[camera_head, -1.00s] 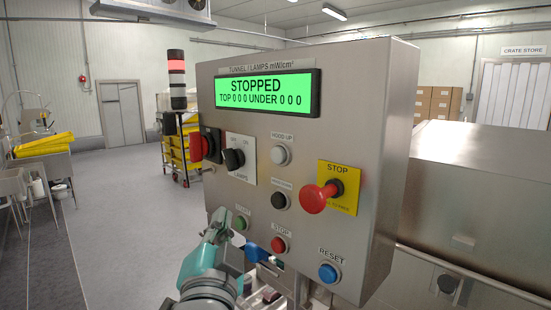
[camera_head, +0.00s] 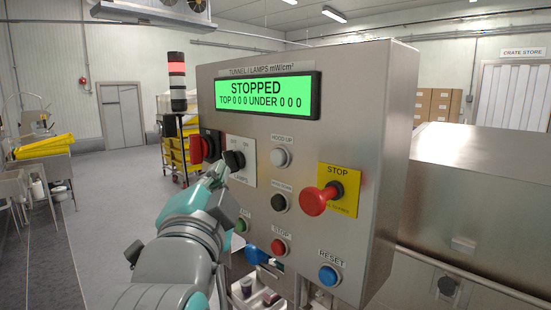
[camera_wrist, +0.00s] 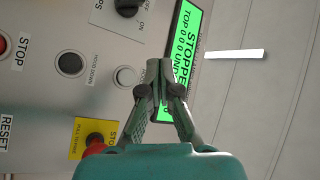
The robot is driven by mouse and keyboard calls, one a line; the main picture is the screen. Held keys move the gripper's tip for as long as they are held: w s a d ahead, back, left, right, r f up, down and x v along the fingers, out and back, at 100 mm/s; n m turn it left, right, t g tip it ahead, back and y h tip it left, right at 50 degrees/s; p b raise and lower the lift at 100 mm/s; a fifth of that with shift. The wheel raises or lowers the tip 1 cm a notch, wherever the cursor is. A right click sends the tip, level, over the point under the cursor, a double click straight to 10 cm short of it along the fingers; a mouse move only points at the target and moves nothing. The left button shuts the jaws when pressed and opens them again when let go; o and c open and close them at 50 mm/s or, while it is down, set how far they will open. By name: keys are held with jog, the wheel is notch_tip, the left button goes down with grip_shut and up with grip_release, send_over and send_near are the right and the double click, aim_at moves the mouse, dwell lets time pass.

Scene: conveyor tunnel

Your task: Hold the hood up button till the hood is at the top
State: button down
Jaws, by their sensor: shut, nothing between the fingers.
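The pale round hood up button (camera_head: 281,158) is on the steel control panel (camera_head: 350,110), under its HOOD UP label and above the black hood down button (camera_head: 279,203). My gripper (camera_head: 218,170) is shut and empty. In the head view it shows to the left of the hood up button, by the black lamps switch (camera_head: 234,160). In the wrist view my fingertips (camera_wrist: 159,64) point towards the panel near the display, and the black hood down button (camera_wrist: 70,64) is left of them.
A red mushroom stop (camera_head: 318,200) on a yellow plate sticks out to the right. The red knob (camera_head: 201,148) stands out at the panel's left edge. The green display (camera_head: 264,97) reads STOPPED. A steel housing (camera_head: 480,185) lies right of the panel.

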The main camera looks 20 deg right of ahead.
aim_at(278, 157)
jog(key=w+d, duration=0.4)
jog(key=d, duration=0.3)
jog(key=shift+w+d, duration=0.15)
jog(key=shift+d, duration=0.05)
jog(key=shift+d, duration=0.15)
dwell(1.4)
jog(key=shift+w+d, duration=0.2)
jog(key=shift+d, duration=0.05)
